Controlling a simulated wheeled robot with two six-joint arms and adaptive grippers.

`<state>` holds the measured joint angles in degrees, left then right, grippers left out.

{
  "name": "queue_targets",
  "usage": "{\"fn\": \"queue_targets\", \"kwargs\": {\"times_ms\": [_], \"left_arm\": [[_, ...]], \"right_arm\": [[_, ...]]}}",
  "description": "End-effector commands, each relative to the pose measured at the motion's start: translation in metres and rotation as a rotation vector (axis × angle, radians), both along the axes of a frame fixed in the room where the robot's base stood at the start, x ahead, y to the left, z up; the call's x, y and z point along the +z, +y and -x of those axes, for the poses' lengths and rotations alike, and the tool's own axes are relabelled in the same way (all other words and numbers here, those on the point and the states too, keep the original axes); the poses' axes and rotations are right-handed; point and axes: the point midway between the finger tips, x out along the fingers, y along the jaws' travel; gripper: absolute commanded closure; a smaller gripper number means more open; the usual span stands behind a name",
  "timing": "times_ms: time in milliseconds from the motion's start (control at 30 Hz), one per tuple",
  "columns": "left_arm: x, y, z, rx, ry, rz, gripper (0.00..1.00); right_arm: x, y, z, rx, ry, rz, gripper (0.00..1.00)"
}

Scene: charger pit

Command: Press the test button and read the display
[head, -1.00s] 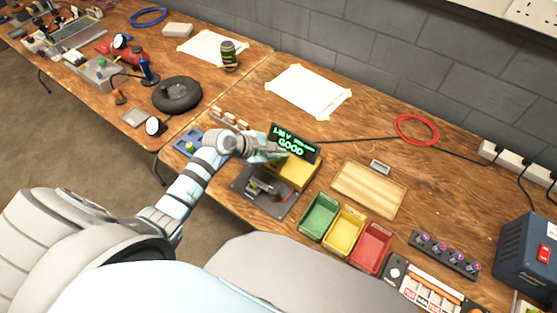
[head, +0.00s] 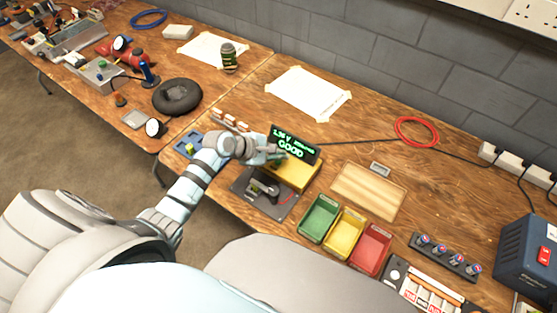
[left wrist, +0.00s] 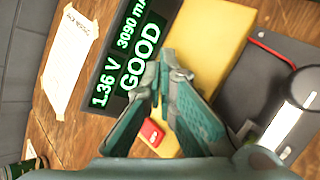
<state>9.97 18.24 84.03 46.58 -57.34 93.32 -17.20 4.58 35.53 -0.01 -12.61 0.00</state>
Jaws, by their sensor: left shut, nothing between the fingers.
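The yellow tester (head: 296,173) stands on the bench with its black display (head: 303,146) tilted up behind it. In the left wrist view the display (left wrist: 130,50) shows green text: 1.36 V, 3090 mA, GOOD. The tester's yellow body (left wrist: 208,35) lies beside it. A red button (left wrist: 152,132) shows between the fingers, partly covered by them. My left gripper (head: 279,154) is over the tester, in front of the display. Its fingertips (left wrist: 167,62) are together and hold nothing. I cannot tell whether they touch the tester. My right gripper is not in view.
A dark plate with a holder (head: 262,187) sits in front of the tester. Green (head: 319,216), yellow (head: 345,230) and red (head: 371,248) bins stand to the right. A wooden tray (head: 368,190) is behind them.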

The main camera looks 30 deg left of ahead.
Motion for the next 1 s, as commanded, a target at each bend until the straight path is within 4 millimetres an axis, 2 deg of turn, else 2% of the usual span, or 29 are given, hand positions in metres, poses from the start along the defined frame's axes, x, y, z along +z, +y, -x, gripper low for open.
{"fn": "queue_targets", "kwargs": {"times_ms": [1000], "left_arm": [[-0.011, 0.000, 0.000, 0.001, 0.000, 0.001, 1.00]], "right_arm": [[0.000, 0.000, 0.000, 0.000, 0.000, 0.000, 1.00]]}}
